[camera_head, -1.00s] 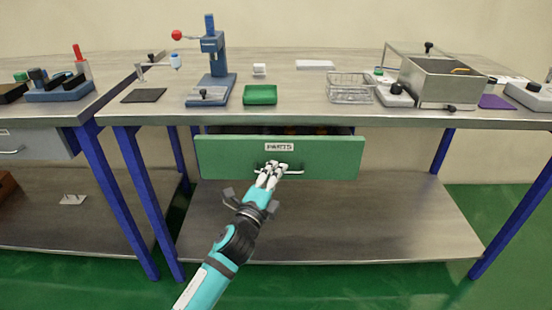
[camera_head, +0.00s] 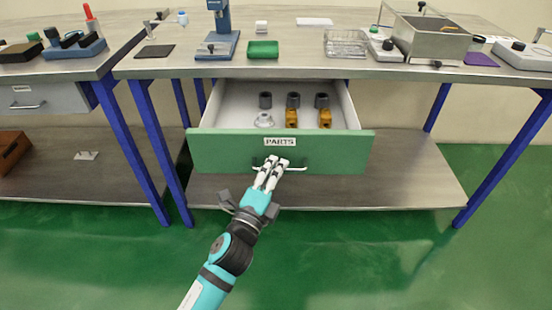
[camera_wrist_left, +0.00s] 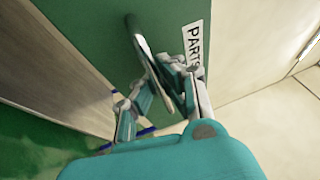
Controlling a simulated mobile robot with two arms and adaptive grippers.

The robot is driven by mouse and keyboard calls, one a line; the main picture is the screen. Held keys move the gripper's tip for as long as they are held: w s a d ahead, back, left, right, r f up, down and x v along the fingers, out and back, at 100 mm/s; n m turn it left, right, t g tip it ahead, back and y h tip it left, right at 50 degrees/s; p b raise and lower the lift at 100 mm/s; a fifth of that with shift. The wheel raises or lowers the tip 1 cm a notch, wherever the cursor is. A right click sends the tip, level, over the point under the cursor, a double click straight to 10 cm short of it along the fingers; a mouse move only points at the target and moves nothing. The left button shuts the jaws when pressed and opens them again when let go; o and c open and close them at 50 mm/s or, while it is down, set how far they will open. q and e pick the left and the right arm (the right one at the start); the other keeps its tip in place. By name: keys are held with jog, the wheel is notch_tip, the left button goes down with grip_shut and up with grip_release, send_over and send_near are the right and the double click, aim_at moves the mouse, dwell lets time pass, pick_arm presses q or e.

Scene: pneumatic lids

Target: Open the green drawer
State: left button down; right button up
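The green drawer (camera_head: 215,150), labelled PARTS, stands pulled out under the workbench, with its white inside showing. Its front also shows in the left wrist view (camera_wrist_left: 90,30). Inside lie dark round parts (camera_head: 293,100), two orange-brown fittings (camera_head: 291,118) and a pale round piece (camera_head: 264,120). My left gripper (camera_head: 273,165) is at the drawer's metal handle (camera_head: 297,169). In the left wrist view the handle bar (camera_wrist_left: 143,45) runs between the fingers (camera_wrist_left: 164,92), which are closed around it. My right gripper is not in view.
The workbench (camera_head: 290,67) carries a blue press (camera_head: 220,40), a green tray (camera_head: 263,50), a wire basket (camera_head: 346,43) and a metal tank (camera_head: 430,40). A lower shelf (camera_head: 410,165) lies beneath. The green floor in front is clear.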

pick_arm(q)
jog(key=c, duration=2)
grip_release()
jog(key=shift+f, duration=0.2)
jog(key=o, duration=0.6)
jog(key=shift+r, duration=0.1)
jog(key=shift+s, duration=0.1)
jog(key=v, duration=1.2)
